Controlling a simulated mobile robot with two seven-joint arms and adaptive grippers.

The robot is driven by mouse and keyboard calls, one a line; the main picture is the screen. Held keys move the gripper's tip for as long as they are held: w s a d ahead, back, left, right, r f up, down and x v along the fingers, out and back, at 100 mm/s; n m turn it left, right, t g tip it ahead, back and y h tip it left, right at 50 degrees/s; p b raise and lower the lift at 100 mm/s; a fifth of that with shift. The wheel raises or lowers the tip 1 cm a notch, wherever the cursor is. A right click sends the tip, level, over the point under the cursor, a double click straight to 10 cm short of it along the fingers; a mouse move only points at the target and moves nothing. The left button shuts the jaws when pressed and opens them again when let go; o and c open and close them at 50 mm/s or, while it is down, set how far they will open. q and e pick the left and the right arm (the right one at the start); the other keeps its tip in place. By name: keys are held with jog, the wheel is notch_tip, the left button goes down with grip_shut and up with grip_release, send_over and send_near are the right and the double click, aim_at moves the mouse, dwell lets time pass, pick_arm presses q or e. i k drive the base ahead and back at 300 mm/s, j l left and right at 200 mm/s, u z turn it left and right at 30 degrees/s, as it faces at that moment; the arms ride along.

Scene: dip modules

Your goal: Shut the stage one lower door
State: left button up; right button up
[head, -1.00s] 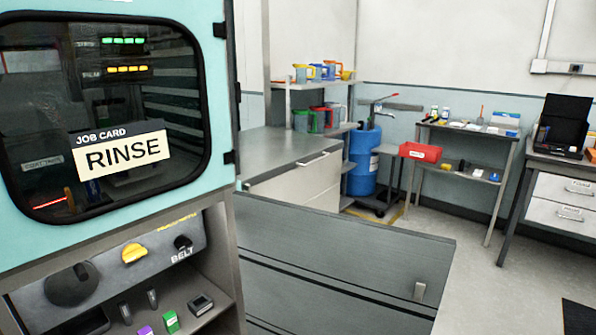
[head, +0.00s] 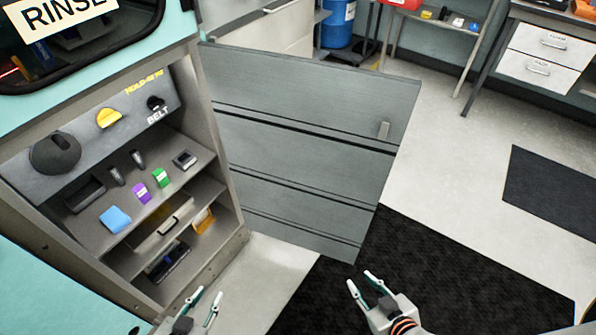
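The lower door (head: 300,140) is a grey panel with dark horizontal grooves in the head view. It stands wide open, hinged at the right edge of the teal machine's lower cabinet (head: 230,190). My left gripper (head: 206,294) is at the bottom edge, in front of the cabinet, fingers apart and empty. My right gripper (head: 362,279) is below the door's lower right corner, fingers apart and empty. Neither appears to touch the door.
The open cabinet has a black knob (head: 56,152), a yellow knob (head: 109,117) and shelves with small coloured items, including a blue one (head: 115,219). A black mat (head: 430,275) lies on the floor. A workbench (head: 555,30) with drawers stands at the back right.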

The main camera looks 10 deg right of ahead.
aim_at(310, 169)
jog(key=l+u, duration=0.25)
jog(key=l, duration=0.3)
jog(key=l+u, duration=0.25)
jog(key=l, duration=0.25)
jog(key=l+u, duration=0.25)
jog(key=l, duration=0.3)
jog(key=k+l+u, duration=0.2)
jog(key=l, duration=0.3)
jog(key=l+u, duration=0.25)
jog(key=l, duration=0.3)
jog(key=l+u, duration=0.25)
jog(key=l, duration=0.2)
jog(key=k+l+u, duration=0.1)
jog(key=l+u, duration=0.15)
jog(key=l, duration=0.2)
jog(key=i+l+u, duration=0.15)
jog(key=l+u, duration=0.15)
jog(key=l, duration=0.25)
jog(key=i+l+u, duration=0.1)
jog(key=l+u, duration=0.25)
jog(key=l, duration=0.2)
jog(key=l+u, duration=0.3)
jog(key=l, duration=0.3)
jog(key=k, duration=0.45)
